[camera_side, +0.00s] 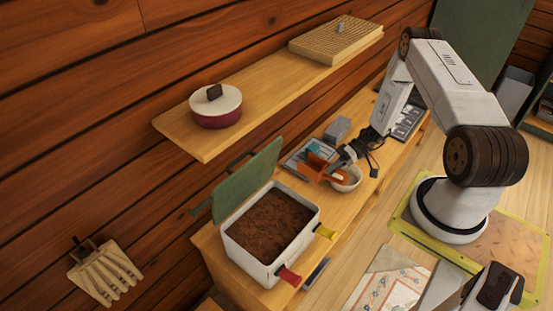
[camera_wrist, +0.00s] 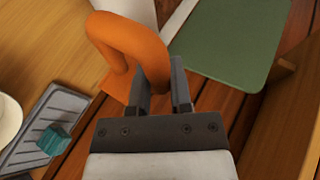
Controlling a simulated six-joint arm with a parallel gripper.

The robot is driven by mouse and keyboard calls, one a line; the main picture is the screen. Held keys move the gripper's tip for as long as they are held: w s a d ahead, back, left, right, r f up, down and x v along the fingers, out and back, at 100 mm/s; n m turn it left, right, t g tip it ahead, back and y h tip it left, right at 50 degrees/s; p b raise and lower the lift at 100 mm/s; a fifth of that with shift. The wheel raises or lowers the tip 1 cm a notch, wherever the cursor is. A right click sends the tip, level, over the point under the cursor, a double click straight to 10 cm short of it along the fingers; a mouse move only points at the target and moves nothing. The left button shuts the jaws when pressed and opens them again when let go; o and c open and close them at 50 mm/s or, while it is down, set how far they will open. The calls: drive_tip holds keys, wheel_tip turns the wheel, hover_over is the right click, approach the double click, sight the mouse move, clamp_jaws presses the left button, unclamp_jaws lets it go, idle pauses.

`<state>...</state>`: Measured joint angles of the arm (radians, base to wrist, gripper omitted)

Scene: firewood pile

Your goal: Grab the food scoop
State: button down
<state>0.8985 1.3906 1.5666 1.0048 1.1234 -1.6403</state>
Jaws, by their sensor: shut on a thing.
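The food scoop (camera_side: 322,169) is orange and shows in the side view at my gripper, above the bench. My gripper (camera_side: 347,156) is shut on it. The contact between the fingers is partly hidden by the near finger and the gripper body.
A white box (camera_side: 242,258) of brown soil-like material stands with its green lid (camera_side: 248,178) open. A white bowl (camera_side: 347,180) and a grey tray (camera_side: 298,161) with a teal block (camera_wrist: 54,140) are close by. A shelf (camera_side: 270,85) overhangs behind, holding a lidded pot (camera_side: 216,106).

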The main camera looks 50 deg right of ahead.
drive_tip(key=shift+r, duration=0.25)
idle(0.5)
